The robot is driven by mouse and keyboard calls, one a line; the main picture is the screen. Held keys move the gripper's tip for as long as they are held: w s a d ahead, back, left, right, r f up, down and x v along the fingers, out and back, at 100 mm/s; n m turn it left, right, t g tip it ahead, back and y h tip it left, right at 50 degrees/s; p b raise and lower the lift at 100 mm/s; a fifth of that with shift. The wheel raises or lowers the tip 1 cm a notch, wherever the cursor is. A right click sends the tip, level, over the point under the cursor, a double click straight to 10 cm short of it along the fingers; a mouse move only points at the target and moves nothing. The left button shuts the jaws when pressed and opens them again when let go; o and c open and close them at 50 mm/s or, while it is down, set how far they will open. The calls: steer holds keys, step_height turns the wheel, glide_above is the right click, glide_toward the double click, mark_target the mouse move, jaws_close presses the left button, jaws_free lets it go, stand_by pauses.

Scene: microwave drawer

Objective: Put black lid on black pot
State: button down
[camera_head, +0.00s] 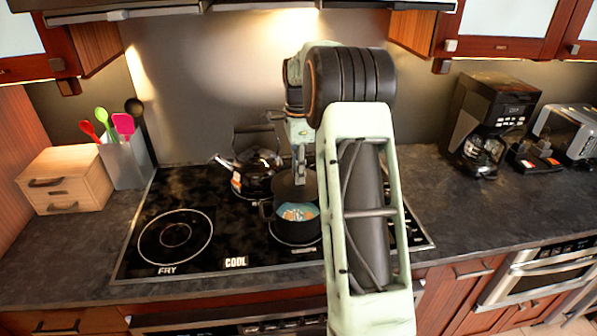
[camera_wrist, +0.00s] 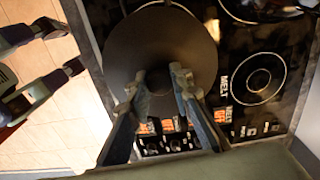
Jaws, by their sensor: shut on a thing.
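The black pot (camera_head: 292,228) stands on the cooktop, open at the front, with bluish and orange contents showing inside. The black lid (camera_head: 293,188) is held above the pot's back part and looks tilted in the head view. In the wrist view the lid (camera_wrist: 175,42) is a wide dark disc that hides most of what lies beneath it. My gripper (camera_wrist: 157,84) is shut on the lid's knob, with a finger on each side. In the head view my gripper (camera_head: 298,172) hangs over the pot, partly hidden by my arm.
A kettle (camera_head: 258,165) stands behind the pot. The cooktop (camera_head: 185,262) has a free FRY burner at left. A utensil holder (camera_head: 124,163) and wooden box (camera_head: 64,178) stand left; a coffee maker (camera_head: 487,125) and toaster (camera_head: 570,132) stand right.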

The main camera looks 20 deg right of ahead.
mark_target(299, 187)
stand_by(0.3)
steer(key=shift+f+b, duration=1.6)
steer(key=shift+f, duration=1.25)
steer(key=shift+f, duration=0.55)
stand_by(0.5)
steer(key=c, duration=1.2)
jaws_free()
steer(key=shift+r, duration=0.1)
